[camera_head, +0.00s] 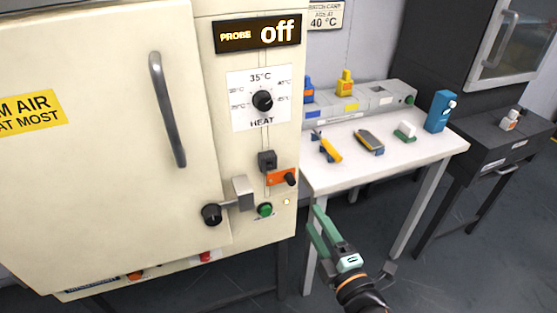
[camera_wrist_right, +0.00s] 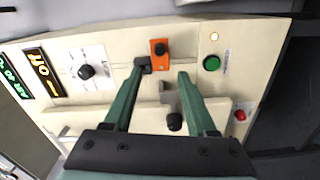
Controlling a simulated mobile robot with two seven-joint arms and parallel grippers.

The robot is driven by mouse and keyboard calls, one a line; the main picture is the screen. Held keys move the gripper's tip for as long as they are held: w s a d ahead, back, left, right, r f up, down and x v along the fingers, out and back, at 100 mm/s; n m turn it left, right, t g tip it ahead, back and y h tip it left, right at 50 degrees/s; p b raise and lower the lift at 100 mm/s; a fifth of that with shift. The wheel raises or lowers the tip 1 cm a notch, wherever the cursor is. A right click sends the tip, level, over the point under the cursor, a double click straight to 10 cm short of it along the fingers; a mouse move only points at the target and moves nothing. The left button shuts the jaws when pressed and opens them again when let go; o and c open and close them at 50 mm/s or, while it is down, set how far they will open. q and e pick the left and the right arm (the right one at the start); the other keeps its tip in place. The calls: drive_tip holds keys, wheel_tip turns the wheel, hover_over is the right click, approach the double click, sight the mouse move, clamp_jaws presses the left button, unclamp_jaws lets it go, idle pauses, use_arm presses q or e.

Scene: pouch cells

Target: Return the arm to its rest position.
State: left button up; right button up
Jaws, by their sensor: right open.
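My right gripper (camera_head: 313,216) shows in the head view, in front of the oven's lower right edge and the white table's left leg. Its green fingers are apart and empty, and it points up and to the left. In the right wrist view the open right gripper (camera_wrist_right: 162,76) faces the oven's control panel (camera_wrist_right: 115,65). A black switch and an orange plate (camera_wrist_right: 158,57) appear near the fingertips there, but I cannot tell how close they are. My left gripper is in neither view.
The cream oven (camera_head: 100,130) has a closed door, a heat knob (camera_head: 263,101), a green button (camera_head: 265,210) and a display (camera_head: 258,34) reading "PROBE off". Open floor (camera_head: 450,270) lies at lower right.

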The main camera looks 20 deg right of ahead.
drive_tip(key=s+a+f+m+g+y+p, duration=0.1)
drive_tip(key=s+a+f+m+g+p, duration=0.3)
drive_tip(key=s+f+m+g+p, duration=0.4)
drive_tip(key=s+f+m, duration=0.5)
drive_tip(key=f+m, duration=0.1)
drive_tip(key=f, duration=0.2)
drive_tip(key=shift+f+g+y, duration=0.15)
drive_tip(key=shift+g+y, duration=0.15)
drive_tip(key=shift+g, duration=0.1)
drive_tip(key=shift+a, duration=0.1)
idle(0.3)
